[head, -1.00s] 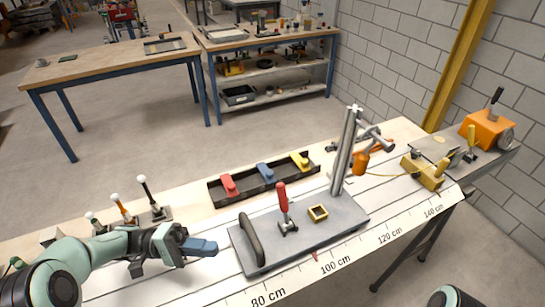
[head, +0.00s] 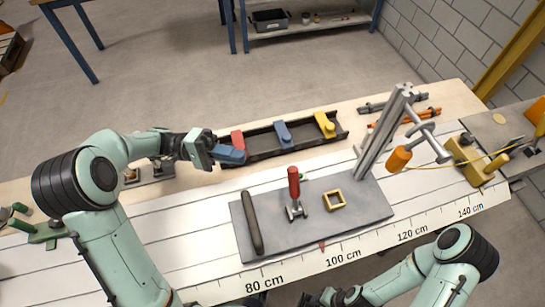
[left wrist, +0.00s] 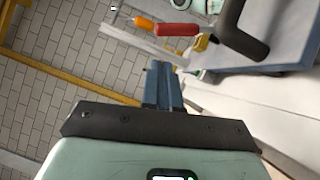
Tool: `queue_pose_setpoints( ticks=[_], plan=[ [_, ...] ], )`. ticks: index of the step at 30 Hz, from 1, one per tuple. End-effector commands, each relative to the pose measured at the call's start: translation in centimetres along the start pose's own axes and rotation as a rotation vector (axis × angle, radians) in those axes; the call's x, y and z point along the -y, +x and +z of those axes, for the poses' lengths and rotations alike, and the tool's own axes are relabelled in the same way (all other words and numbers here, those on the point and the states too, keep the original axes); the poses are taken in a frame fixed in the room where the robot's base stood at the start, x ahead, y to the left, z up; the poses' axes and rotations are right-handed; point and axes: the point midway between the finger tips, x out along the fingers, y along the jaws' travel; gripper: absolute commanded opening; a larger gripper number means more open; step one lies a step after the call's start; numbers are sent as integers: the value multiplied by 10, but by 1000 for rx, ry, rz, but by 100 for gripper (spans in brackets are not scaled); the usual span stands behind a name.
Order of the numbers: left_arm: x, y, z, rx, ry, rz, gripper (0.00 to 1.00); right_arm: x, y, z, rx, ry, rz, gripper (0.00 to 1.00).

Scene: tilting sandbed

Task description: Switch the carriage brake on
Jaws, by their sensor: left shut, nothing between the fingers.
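The grey carriage plate (head: 270,222) lies on the white-slatted bench, along the cm scale. A red-handled lever (head: 294,182) stands nearly upright on it, on a small metal base; its red grip also shows in the left wrist view (left wrist: 178,29). A dark bar handle (head: 252,222) is at the plate's left end. My left gripper (head: 231,155) is shut and empty, its blue fingers by the tray's red block, up and left of the lever and apart from it. They also show in the left wrist view (left wrist: 163,85). My right gripper (head: 335,297) is partly cut off at the bottom edge.
A black tray (head: 265,153) behind the carriage holds red, blue (head: 284,134) and yellow (head: 325,124) blocks. A metal post (head: 384,130) with an orange-handled clamp (head: 399,158) rises at the plate's right. A brass-coloured block (head: 467,158) stands farther right. Slats left of the plate are clear.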

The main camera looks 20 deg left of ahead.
Motion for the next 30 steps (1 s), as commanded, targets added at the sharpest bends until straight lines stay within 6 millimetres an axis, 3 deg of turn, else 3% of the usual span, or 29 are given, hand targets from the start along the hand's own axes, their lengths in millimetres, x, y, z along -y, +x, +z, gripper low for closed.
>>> queue_pose_setpoints(
  ticks=[5, 18, 30],
  plan=[
    [-1, 16, 0, 3, 0, 2, 0, 1, -2, 0, -1, -1, 0, 43],
    [-1, 89, 0, 3, 0, 1, 0, 4, -10, -2, -5, -2, -2, 43],
    [0, 100, 0, 1, 1, 0, 0, 5, -11, -2, -5, -2, -2, 43]
  ],
)
